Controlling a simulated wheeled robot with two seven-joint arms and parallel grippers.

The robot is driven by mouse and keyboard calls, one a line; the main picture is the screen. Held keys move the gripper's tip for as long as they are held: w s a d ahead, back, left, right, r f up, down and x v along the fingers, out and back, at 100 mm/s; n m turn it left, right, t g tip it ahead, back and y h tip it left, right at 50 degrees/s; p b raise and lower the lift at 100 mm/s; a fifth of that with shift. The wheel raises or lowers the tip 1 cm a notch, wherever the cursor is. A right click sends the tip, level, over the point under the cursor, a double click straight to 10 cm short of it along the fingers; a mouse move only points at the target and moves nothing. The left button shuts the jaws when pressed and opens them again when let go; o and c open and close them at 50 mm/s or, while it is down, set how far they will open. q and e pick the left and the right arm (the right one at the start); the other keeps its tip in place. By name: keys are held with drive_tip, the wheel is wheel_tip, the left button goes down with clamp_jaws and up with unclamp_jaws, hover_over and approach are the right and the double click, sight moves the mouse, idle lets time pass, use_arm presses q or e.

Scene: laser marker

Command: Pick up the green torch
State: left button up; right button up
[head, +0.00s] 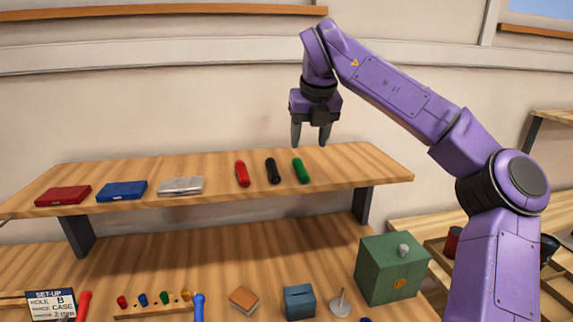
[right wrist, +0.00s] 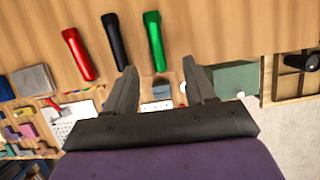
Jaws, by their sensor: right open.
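The green torch (head: 300,170) lies on the upper wooden shelf (head: 340,165), at the right end of a row of torches. A black torch (head: 272,170) lies just left of it and a red torch (head: 242,174) further left. In the right wrist view the green torch (right wrist: 154,41) lies beyond the fingertips, between the lines of the two fingers. My right gripper (head: 311,143) is open, empty and pointing down above the shelf, near the green torch and apart from it. It also shows in the right wrist view (right wrist: 159,75). My left gripper is not in view.
Red (head: 63,196), blue (head: 122,190) and silver (head: 181,186) flat cases lie left on the shelf. Below stand a green box (head: 392,268), a blue block (head: 299,302) and a peg rack (head: 155,309). The shelf right of the green torch is clear.

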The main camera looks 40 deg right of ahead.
sight(302, 168)
drive_tip(key=x, duration=0.3)
drive_tip(key=p+x, duration=0.1)
drive_tip(key=x, duration=0.2)
drive_tip(key=p+x, duration=0.1)
drive_tip(key=x, duration=0.2)
drive_tip(key=shift+w+a, duration=0.2)
drive_tip(key=shift+a, duration=0.2)
drive_tip(key=shift+d+f, duration=0.1)
drive_tip(key=shift+s, duration=0.2)
drive_tip(key=shift+c, duration=0.7)
drive_tip(key=shift+w, duration=0.1)
clamp_jaws()
